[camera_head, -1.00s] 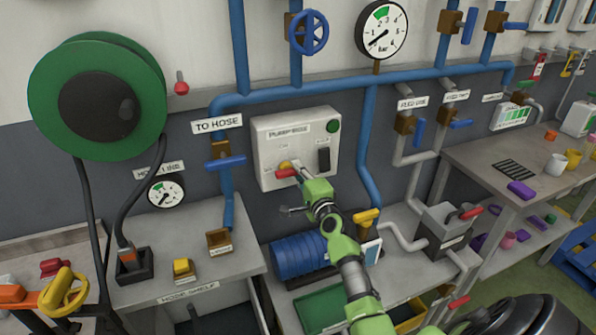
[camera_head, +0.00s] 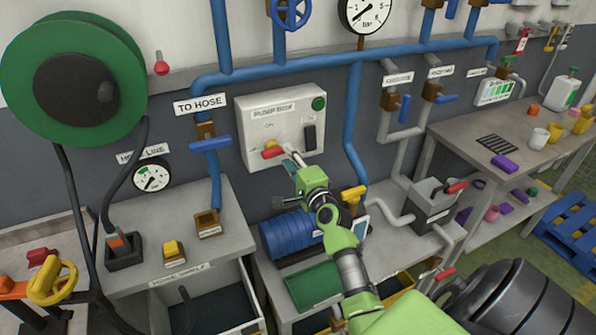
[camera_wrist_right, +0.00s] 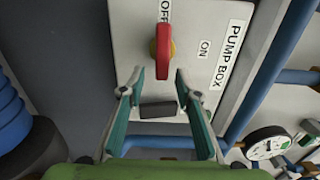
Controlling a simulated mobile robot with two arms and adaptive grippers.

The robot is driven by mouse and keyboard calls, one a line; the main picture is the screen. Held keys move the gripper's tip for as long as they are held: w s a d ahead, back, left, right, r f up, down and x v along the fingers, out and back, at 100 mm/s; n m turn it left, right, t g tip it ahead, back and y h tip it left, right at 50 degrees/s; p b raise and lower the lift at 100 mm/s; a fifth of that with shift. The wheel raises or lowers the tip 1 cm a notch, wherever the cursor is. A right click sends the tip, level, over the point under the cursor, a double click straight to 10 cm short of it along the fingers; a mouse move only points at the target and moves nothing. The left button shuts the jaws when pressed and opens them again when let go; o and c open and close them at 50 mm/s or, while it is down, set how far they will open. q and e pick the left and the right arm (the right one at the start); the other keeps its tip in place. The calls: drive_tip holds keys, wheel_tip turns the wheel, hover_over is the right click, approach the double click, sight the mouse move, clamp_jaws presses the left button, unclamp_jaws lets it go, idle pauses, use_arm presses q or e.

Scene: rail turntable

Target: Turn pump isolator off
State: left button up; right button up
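The pump box (camera_head: 255,160) is a pale wall box with a green lamp and a black block on its face. Its isolator is a red handle on a yellow base (camera_head: 273,152). In the right wrist view the red handle (camera_wrist_right: 164,55) lies in line with the OFF label (camera_wrist_right: 165,10), not with the ON label (camera_wrist_right: 204,48). My right gripper (camera_wrist_right: 162,78) is open, its fingertips on either side of the handle's near end with visible gaps. In the head view my right gripper (camera_head: 292,160) is just right of the handle. My left gripper is out of view.
Blue pipes (camera_head: 353,120) run above and right of the box. A blue motor (camera_head: 290,235) sits below it. The hose shelf (camera_head: 225,240) is at lower left, and a workbench (camera_head: 480,130) with mugs stands at right.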

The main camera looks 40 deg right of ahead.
drive_tip(key=v, duration=0.7)
drive_tip(key=shift+s+a, duration=0.15)
drive_tip(key=shift+s, duration=0.25)
